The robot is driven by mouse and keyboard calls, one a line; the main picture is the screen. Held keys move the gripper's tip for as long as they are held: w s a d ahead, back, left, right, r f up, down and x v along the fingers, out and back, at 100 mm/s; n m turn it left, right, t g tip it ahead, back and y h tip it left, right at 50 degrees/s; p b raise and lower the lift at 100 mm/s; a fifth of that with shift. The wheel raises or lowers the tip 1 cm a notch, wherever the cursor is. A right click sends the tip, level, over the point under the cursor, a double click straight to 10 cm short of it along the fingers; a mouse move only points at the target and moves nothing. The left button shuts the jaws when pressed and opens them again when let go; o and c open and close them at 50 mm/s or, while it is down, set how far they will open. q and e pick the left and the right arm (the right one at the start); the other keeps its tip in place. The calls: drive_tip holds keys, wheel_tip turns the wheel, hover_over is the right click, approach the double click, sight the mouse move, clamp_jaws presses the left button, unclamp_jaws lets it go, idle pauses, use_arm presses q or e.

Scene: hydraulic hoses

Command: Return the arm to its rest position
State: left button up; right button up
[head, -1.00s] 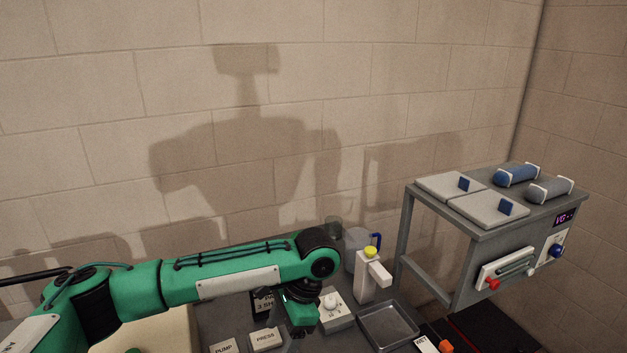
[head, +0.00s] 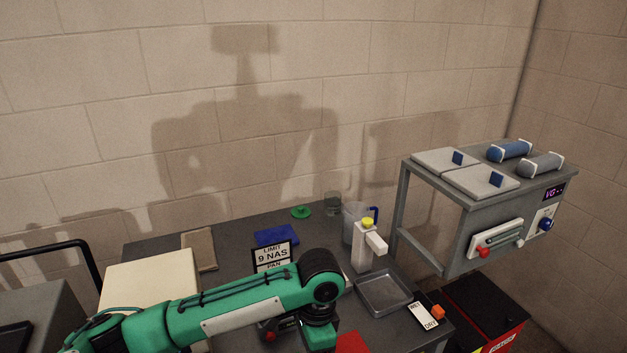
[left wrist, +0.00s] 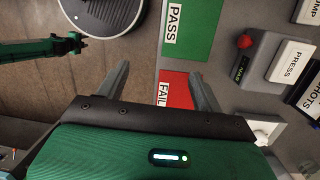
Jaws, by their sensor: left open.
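My left arm (head: 230,307) comes in from the lower left of the head view, stretched out low over the grey bench. Its hand points down at the bottom edge there, and the fingertips are out of sight. In the left wrist view my left gripper (left wrist: 160,88) is open, its two fingers wide apart with nothing between them. Beyond the fingers are a green PASS mat (left wrist: 190,30) and a red FAIL mat (left wrist: 176,90). A green arm piece at the far left of that view looks like my right arm; the state of its gripper is too small to read.
A LIMIT 9 NAS sign (head: 272,254), a white dispenser with a yellow cap (head: 368,247) and a metal tray (head: 386,311) stand on the bench. A cream box (head: 150,280) is at left. A grey equipment stand (head: 480,205) is at right.

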use_arm(q)
drive_tip(key=s+d+f+n+t+h, duration=0.2)
drive_tip(key=s+f+n+h, duration=0.3)
drive_tip(key=s, duration=0.3)
drive_tip(key=s+a+f+n+t+y, duration=0.1)
drive_tip(key=s+a+f+n, duration=0.2)
drive_tip(key=a, duration=0.5)
drive_tip(key=s+a+f+n+t+y, duration=0.1)
drive_tip(key=s+a+n, duration=0.1)
drive_tip(key=s+a, duration=0.45)
drive_tip(key=s+a+f+n+t+y, duration=0.1)
drive_tip(key=s+a+f+n+y, duration=0.15)
drive_tip(key=a, duration=0.75)
wheel_tip(320, 180, down, 31)
drive_tip(key=s+g, duration=0.1)
drive_tip(key=s+a+f+g, duration=0.1)
drive_tip(key=s+a+f, duration=0.2)
drive_tip(key=s+f, duration=1.6)
drive_tip(key=shift+f+g+h, duration=0.3)
drive_tip(key=shift+h, duration=0.05)
